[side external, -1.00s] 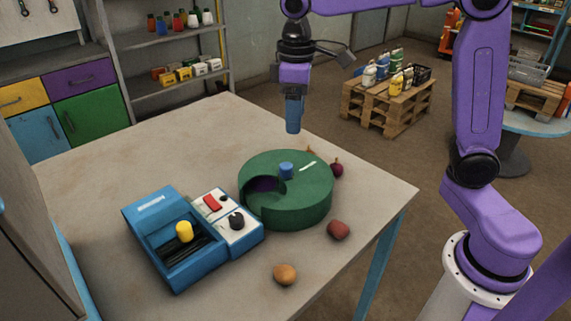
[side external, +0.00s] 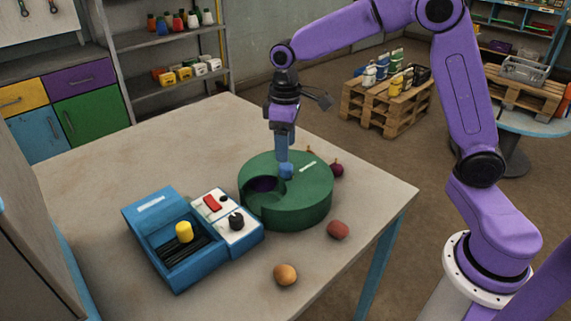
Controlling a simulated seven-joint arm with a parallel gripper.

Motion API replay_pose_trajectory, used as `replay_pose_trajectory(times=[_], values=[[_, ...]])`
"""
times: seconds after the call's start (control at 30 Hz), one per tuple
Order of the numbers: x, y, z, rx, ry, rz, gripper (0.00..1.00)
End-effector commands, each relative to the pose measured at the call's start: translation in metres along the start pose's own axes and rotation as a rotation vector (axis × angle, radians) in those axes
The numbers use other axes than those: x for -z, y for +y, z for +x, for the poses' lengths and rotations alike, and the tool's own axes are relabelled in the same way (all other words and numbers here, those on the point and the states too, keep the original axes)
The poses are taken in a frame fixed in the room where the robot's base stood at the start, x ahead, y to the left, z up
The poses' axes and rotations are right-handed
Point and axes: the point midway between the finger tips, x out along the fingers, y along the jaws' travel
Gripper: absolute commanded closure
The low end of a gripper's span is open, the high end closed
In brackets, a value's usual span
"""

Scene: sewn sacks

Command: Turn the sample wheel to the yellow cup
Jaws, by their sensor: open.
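The sample wheel is a round dark green drum (side external: 305,205) on the table, with a white mark on top and one opening at its left side. Something purple (side external: 263,185) shows inside that opening. A blue knob (side external: 287,172) stands at the centre of the wheel's top. My gripper (side external: 284,164) points straight down at the knob, its fingertips at or just above it. It is open; whether the fingers straddle or touch the knob I cannot tell. No yellow cup is visible in the opening; other cups, if any, are hidden under the cover.
A blue box (side external: 150,238) with a yellow knob (side external: 184,232) and a white panel with a red switch and black dial (side external: 236,220) adjoins the wheel's left. A red fruit (side external: 338,230), an orange fruit (side external: 285,274) and a dark red onion-like thing (side external: 337,170) lie around. The table's back left is clear.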

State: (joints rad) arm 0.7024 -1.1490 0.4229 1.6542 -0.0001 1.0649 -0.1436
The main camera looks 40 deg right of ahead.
Motion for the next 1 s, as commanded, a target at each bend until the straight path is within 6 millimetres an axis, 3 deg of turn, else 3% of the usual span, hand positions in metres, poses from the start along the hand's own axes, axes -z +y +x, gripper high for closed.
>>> replay_pose_trajectory(times=[0.1,0.33,0.77,0.8,0.97,1.0], values=[[-0.001,0.0,0.023,0.001,-0.005,0.0,0.39],[-0.001,0.0,0.053,0.0,-0.003,0.0,0.39],[0.0,0.0,0.064,0.0,0.0,0.0,0.39],[0.0,0.0,0.064,0.0,0.0,0.0,0.42],[0.0,0.0,0.063,0.0,0.0,0.0,0.94],[0.0,0.0,0.063,0.0,0.0,0.0,1.0]])
